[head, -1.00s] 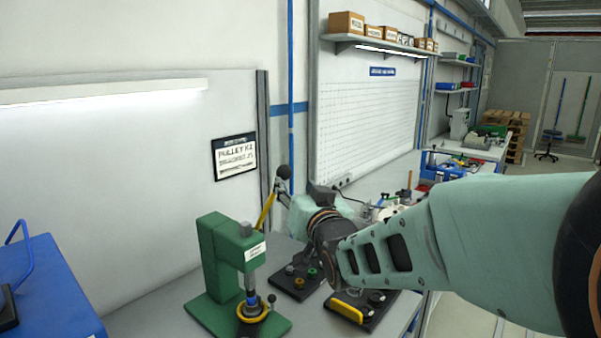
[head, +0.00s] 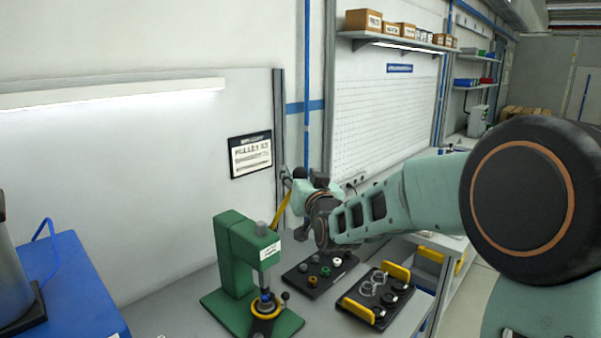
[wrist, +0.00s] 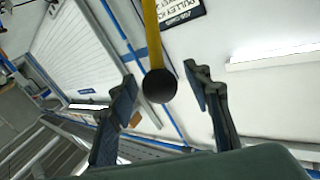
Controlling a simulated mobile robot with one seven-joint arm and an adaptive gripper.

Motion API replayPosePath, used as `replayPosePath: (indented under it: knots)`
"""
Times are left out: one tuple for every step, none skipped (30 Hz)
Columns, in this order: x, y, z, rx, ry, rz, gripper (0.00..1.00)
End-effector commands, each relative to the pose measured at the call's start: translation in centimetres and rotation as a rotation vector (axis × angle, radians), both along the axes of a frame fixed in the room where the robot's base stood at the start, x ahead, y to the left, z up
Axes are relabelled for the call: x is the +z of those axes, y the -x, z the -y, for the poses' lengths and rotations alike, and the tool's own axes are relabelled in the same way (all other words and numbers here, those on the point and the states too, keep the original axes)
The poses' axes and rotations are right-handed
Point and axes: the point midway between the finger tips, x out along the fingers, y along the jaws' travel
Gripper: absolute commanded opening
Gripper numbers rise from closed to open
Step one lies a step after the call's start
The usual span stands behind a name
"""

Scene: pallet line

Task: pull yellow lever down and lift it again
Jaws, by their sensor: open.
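The yellow lever (head: 281,211) rises at a slant from the green press (head: 236,245) on the bench in the head view. Its black ball knob (head: 299,173) is at the top, close beside my gripper. In the wrist view the yellow rod (wrist: 151,35) comes down from the top edge to the black knob (wrist: 159,86). My gripper (wrist: 160,74) is open, with one finger on each side of the knob and visible gaps on both sides. The fingers do not grip the knob. In the head view my gripper's fingers are partly hidden.
A dark tray with small round parts (head: 320,272) and another with yellow handles (head: 376,298) lie right of the press. A blue surface (head: 70,285) is at the left. The wall with a pulley sign (head: 250,154) stands close behind the lever.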

Motion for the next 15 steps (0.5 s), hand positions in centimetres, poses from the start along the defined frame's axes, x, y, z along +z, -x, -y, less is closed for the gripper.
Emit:
replayPosePath:
  knots:
    - [0.00,-0.18,-0.06,0.000,0.000,0.000,0.45]
    - [0.01,-0.24,-0.08,0.000,0.000,0.000,0.45]
    - [0.01,-0.29,-0.08,0.000,0.000,0.000,0.45]
    - [0.01,-0.30,-0.09,0.000,0.000,0.000,0.45]
    - [0.00,-0.31,-0.09,0.000,0.000,0.000,0.45]
    - [0.00,-0.31,-0.08,0.000,0.000,0.000,0.45]
    - [-0.01,-0.30,-0.08,0.000,0.000,0.000,0.45]
    - [-0.01,-0.30,-0.08,0.000,0.000,0.000,0.45]
    - [-0.01,-0.29,-0.08,0.000,0.000,0.000,0.45]
    - [-0.01,-0.29,-0.08,-0.001,0.000,0.000,0.45]
    - [-0.01,-0.29,-0.08,-0.001,0.000,0.000,0.42]
    - [-0.02,-0.28,-0.06,-0.001,0.000,0.000,0.38]
    - [-0.02,-0.28,-0.06,-0.001,0.000,0.000,0.34]
    - [-0.02,-0.28,-0.06,-0.001,0.000,0.000,0.31]
    - [-0.02,-0.28,-0.06,-0.001,0.000,0.000,0.27]
